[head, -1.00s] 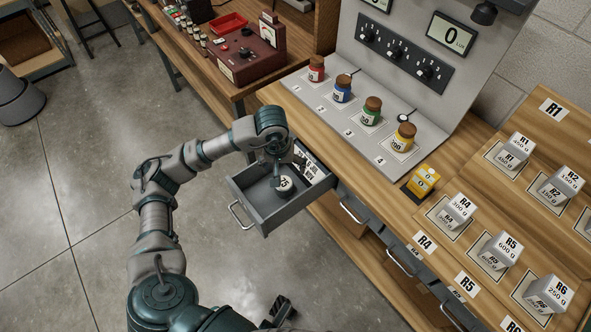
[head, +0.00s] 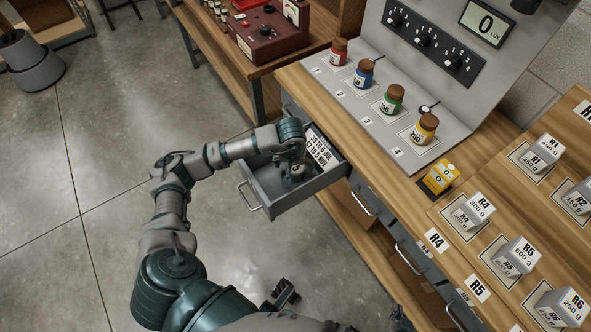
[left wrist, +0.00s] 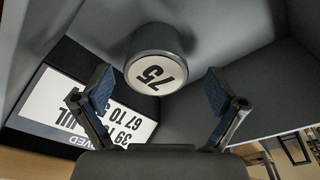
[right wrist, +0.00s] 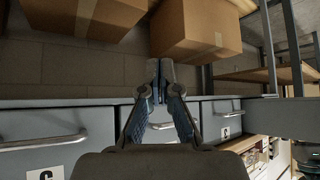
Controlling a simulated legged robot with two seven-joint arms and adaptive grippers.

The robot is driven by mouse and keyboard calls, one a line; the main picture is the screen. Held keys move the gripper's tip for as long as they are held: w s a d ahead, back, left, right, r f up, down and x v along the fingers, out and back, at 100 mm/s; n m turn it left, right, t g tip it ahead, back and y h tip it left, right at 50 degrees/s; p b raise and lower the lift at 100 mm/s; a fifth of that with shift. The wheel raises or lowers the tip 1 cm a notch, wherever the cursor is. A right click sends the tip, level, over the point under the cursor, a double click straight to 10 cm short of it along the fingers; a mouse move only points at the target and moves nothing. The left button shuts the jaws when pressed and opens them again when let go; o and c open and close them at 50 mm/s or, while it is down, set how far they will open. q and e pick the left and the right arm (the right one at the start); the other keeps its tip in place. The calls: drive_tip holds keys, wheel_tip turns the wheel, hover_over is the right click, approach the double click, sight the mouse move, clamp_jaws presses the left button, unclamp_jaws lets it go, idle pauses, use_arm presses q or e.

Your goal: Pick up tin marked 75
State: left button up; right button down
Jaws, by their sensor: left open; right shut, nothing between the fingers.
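The tin marked 75 (left wrist: 157,70) is a dark round tin with a white label on its top, standing in the open grey drawer (head: 310,185). In the head view the tin (head: 297,171) is partly hidden by my left gripper (head: 293,175), which reaches down into the drawer. In the left wrist view my left gripper (left wrist: 157,95) is open, one finger on each side of the tin's near edge, with gaps between fingers and tin. In the right wrist view my right gripper (right wrist: 159,75) is shut and empty, in front of closed drawers.
A printed card (left wrist: 85,108) lies in the drawer beside the tin. Drawer walls stand close around my left gripper. The counter above holds several coloured jars, a yellow box (head: 440,177) and grey weights. Cardboard boxes (right wrist: 195,30) show in the right wrist view.

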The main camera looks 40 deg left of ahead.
sight(295, 167)
use_arm(q)
wheel_tip(295, 167, down, 3)
drive_tip(key=shift+w+d+r, duration=0.1)
drive_tip(key=shift+w+d, duration=0.05)
drive_tip(key=shift+w+f, duration=0.1)
drive_tip(key=shift+f, duration=0.1)
drive_tip(key=c, duration=1.3)
use_arm(e)
drive_tip(key=shift+w+a+r+t, duration=0.15)
drive_tip(key=shift+w+r+t, duration=0.05)
drive_tip(key=shift+w+t, duration=0.2)
drive_tip(key=shift+w+a+r+t, duration=0.15)
drive_tip(key=shift+w+t, duration=0.15)
drive_tip(key=shift+w, duration=0.2)
use_arm(q)
drive_tip(key=shift+r, duration=0.15)
